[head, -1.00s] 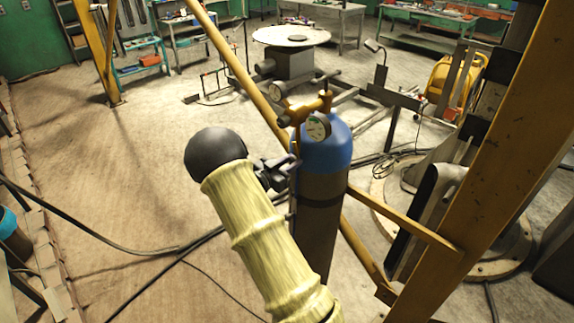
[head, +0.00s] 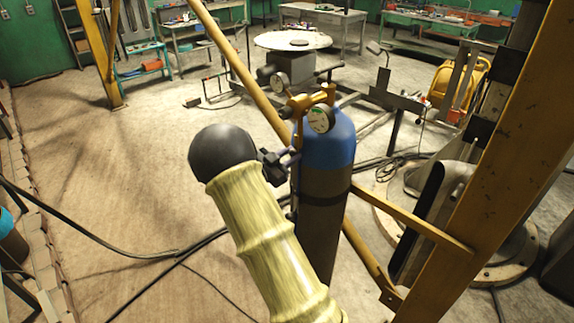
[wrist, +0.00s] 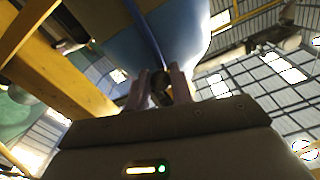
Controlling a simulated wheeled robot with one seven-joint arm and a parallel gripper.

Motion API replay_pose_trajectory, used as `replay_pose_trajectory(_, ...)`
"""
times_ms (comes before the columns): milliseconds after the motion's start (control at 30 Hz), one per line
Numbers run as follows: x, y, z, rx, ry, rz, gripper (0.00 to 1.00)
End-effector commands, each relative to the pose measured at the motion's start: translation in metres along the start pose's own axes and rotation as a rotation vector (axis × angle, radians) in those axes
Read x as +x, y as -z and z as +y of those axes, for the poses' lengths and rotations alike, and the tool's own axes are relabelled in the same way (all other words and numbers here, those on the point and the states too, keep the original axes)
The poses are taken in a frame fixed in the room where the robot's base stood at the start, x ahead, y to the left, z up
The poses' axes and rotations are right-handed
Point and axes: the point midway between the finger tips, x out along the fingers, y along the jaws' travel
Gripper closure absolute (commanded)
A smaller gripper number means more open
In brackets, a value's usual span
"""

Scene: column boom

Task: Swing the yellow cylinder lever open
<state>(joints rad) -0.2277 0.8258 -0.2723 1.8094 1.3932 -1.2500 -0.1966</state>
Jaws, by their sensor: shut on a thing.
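The gas cylinder (head: 322,215), with a blue top and a dark grey-brown body, stands upright against the yellow frame. A brass-yellow regulator (head: 303,105) with two round gauges sits on its top. My gripper (head: 289,160) is at the left side of the cylinder, near the lower edge of the blue part. In the wrist view the gripper (wrist: 160,88) has its two fingers close around a small dark piece, just in front of the blue surface (wrist: 165,30). I cannot tell whether that piece is the lever. No separate yellow lever shows clearly.
Yellow beams (head: 480,180) stand close on the right, with a diagonal brace behind the cylinder. Black cables (head: 130,252) cross the floor at left. A round-topped table (head: 292,41) stands behind. The floor at left is mostly clear.

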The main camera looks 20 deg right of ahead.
Motion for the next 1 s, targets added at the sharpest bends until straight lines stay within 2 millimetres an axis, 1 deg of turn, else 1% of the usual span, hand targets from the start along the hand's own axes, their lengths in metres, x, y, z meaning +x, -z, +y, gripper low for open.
replay_pose_trajectory(333, 0.0, 0.001, -0.001, 0.01, 0.0, 0.002, 1.0)
replay_pose_trajectory(367, 0.0, 0.001, -0.001, 0.009, 0.0, 0.002, 0.71)
replay_pose_trajectory(400, 0.0, 0.001, -0.001, 0.009, 0.0, 0.002, 0.64)
replay_pose_trajectory(433, 0.0, 0.001, -0.001, 0.009, 0.0, 0.002, 0.58)
replay_pose_trajectory(767, -0.001, 0.0, 0.0, 0.008, 0.0, 0.001, 0.57)
replay_pose_trajectory(867, -0.008, -0.001, -0.001, 0.008, 0.002, 0.0, 0.57)
replay_pose_trajectory(1000, -0.028, -0.003, -0.001, 0.01, 0.005, -0.002, 0.57)
